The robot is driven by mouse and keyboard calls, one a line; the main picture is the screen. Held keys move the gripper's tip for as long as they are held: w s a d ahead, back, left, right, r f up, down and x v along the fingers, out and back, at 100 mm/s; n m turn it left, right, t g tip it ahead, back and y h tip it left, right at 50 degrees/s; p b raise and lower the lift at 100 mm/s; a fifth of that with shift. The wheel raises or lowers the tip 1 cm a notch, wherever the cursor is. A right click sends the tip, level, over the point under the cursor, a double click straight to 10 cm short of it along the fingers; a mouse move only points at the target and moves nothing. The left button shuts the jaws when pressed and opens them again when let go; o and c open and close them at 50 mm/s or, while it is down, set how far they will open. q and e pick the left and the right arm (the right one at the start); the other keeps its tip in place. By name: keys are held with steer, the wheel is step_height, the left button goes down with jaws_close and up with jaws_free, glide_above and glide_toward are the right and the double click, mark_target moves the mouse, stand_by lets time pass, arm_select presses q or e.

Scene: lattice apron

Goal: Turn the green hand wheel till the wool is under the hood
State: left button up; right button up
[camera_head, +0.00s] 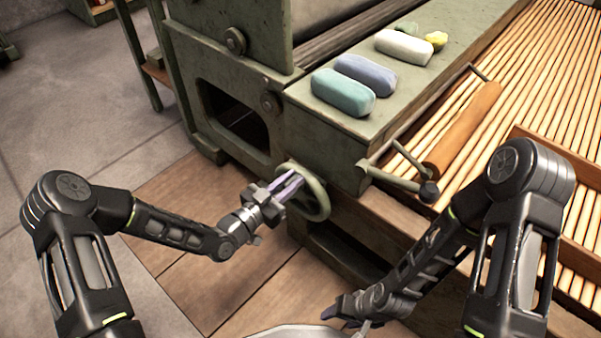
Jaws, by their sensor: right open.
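The green hand wheel (316,197) is on the end face of the green machine, low down at the middle of the view. My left gripper (292,183) is at the wheel, its two fingers reaching to the rim and partly covering it. I cannot tell whether the fingers are closed on the rim. My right gripper (338,309) is open and empty, low in the picture, apart from the wheel. The lattice apron (520,75) of pale wooden slats is at the right. No wool shows plainly on its visible part, and I cannot make out the hood for certain.
Soft-looking teal (343,92), lavender (366,74) and white (403,47) blocks lie on the machine's green top, with a small yellow piece (436,40). An orange roller (463,129) and a crank handle (428,191) are right of the wheel. Floor boards (195,285) lie clear below.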

mark_target(320, 195)
arm_select(q)
jaws_close()
steer(key=shift+s+d+f+b, duration=0.2)
steer(key=shift+s+d, duration=0.4)
steer(key=shift+d, duration=0.15)
steer(key=shift+s+d+f+b, duration=0.2)
steer(key=shift+s+d, duration=0.4)
steer(key=shift+d, duration=0.1)
steer(key=shift+s+d+f+b, duration=0.85)
steer(key=shift+d+f+b, duration=0.15)
steer(key=shift+f+b, duration=0.1)
steer(key=shift+s+d, duration=0.15)
steer(key=shift+f, duration=0.1)
